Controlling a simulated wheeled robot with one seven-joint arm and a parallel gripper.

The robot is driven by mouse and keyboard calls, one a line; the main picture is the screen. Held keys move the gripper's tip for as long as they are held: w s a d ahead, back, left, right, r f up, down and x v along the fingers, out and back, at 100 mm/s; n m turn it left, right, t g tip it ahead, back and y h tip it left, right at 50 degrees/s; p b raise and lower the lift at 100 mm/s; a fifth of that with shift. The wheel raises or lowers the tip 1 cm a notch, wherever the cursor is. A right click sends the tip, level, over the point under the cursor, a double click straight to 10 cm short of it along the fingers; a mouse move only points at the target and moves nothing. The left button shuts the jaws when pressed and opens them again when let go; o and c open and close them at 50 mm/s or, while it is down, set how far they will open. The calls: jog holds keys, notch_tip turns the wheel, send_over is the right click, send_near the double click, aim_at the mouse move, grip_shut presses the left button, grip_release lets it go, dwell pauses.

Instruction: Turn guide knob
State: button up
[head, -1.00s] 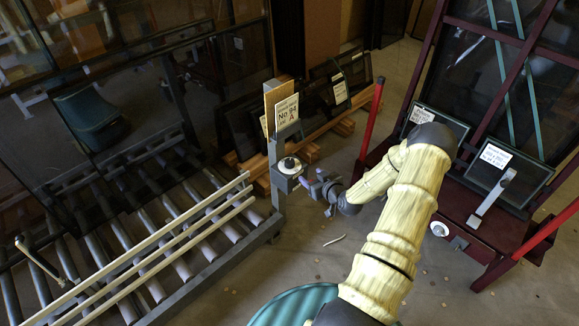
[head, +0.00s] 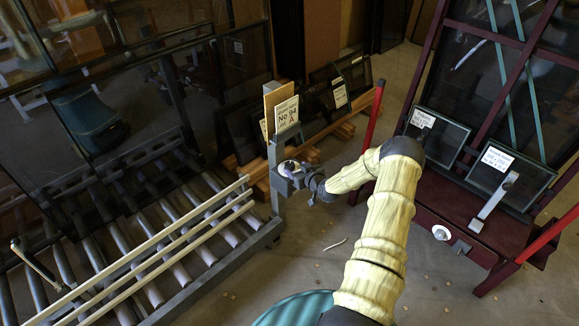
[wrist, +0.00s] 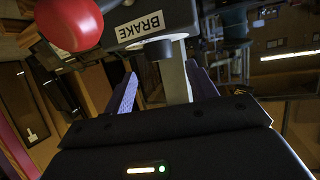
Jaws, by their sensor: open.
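No label for the guide knob is readable. Finger contact cannot be told.
Pale guide rails (head: 160,252) lie over the conveyor rollers, ending near the post. A dark red stand (head: 460,215) with a lever (head: 494,203) and a white disc (head: 440,232) is at the right. A red pole (head: 371,130) rises behind my arm. Floor below my gripper is mostly free.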

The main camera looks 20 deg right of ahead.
aim_at(290, 164)
jog(key=b+x, duration=0.1)
jog(key=x, duration=0.5)
jog(key=shift+w+f, duration=0.15)
jog(key=shift+w, duration=0.1)
jog(key=c, duration=1)
